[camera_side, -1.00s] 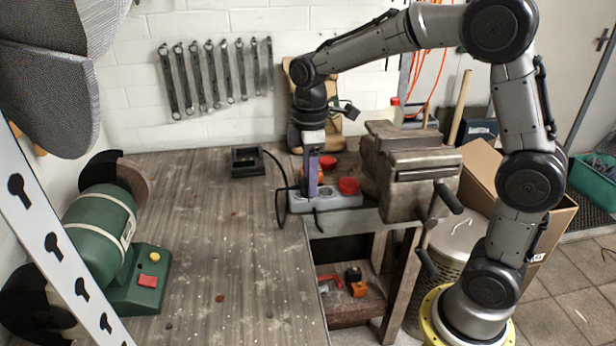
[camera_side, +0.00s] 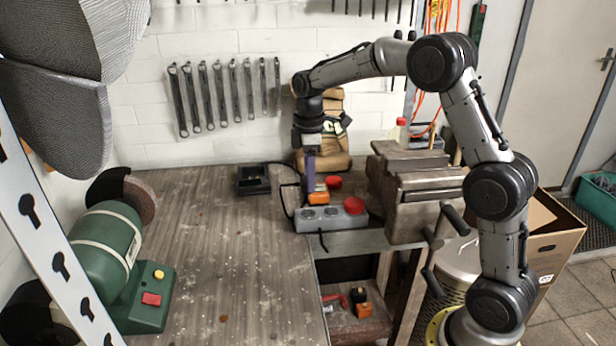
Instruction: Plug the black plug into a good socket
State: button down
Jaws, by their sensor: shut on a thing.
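The grey socket strip (camera_side: 322,224) lies at the far right edge of the workbench. Two round sockets show on its left part. A red round cap (camera_side: 353,205) sits on its right end; another red cap (camera_side: 333,182) is behind it. My gripper (camera_side: 310,195) points straight down just above and behind the strip's left part. It is shut, with its tips apart from the strip's sockets. The black plug is too small and dark to make out at the tips. A black cable (camera_side: 283,197) loops down left of the gripper.
An orange block (camera_side: 319,197) is beside the fingertips. A vise (camera_side: 410,195) stands close right of the strip. A black charger-like box (camera_side: 252,180) is left of it. A green bench grinder (camera_side: 115,250) stands at the left. The bench middle is clear.

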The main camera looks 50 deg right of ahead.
jog(key=shift+f, duration=2.9)
jog(key=shift+f, duration=0.55)
jog(key=shift+c, duration=1.7)
grip_release()
notch_tip(320, 180, up, 14)
jog(key=shift+f, duration=0.15)
